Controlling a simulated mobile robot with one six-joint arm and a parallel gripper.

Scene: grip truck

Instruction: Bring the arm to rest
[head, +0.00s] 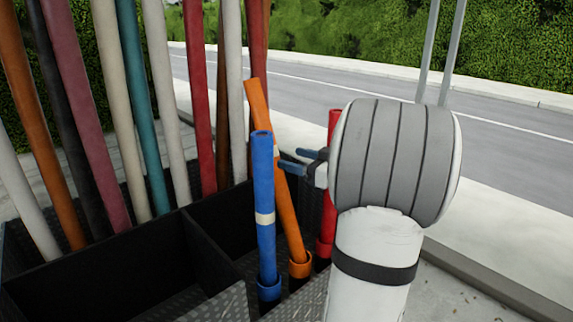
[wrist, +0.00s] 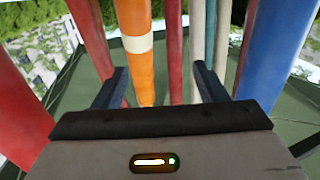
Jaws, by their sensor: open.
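My gripper (head: 291,159) is open in the head view, with its two blue-grey fingers pointing left beside the orange tube (head: 287,200). In the wrist view the open fingers (wrist: 160,72) frame a gap. The orange tube with its white band (wrist: 139,43) shows in that gap, nearer the left finger; I cannot tell whether it stands between the fingers or beyond them. It leans in an orange collar. My white arm and its grey joint hide part of the red tube (head: 326,250) behind.
A blue tube (head: 264,180) stands upright left of the orange one. A black bin (head: 110,265) with dividers holds several coloured tubes at the left. Pavement (head: 510,235) and a road lie open to the right. Two thin grey poles (head: 440,50) rise behind my arm.

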